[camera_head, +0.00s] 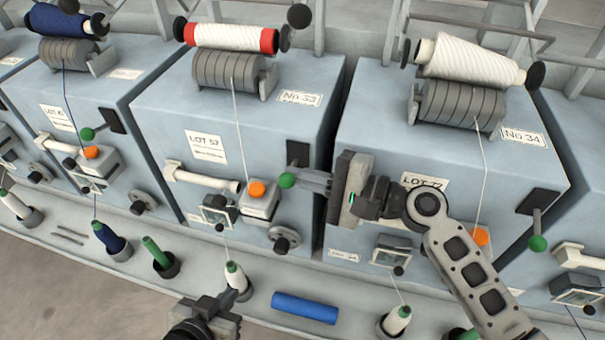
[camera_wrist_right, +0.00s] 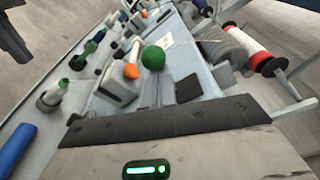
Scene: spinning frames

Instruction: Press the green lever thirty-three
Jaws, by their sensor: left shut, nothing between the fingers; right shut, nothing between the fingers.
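The box labelled No. 33 (camera_head: 270,110) stands in the middle of the head view. Its green lever knob (camera_head: 287,181) is on its right side, below a dark plate. My right gripper (camera_head: 305,180) is shut and empty, with its fingertips at the knob; I cannot tell whether they touch. In the right wrist view the green knob (camera_wrist_right: 153,58) shows just beyond the fingers (camera_wrist_right: 165,92). My left gripper (camera_head: 222,300) is shut and empty, low in the head view, in front of a white bobbin with a green tip (camera_head: 236,279).
The No. 34 box (camera_head: 370,130) is to the right, partly hidden by my right arm, with its own green knob (camera_head: 537,243). An orange button (camera_head: 257,189) sits left of the lever. A blue tube (camera_head: 304,307) lies on the ledge, with several bobbins standing along it.

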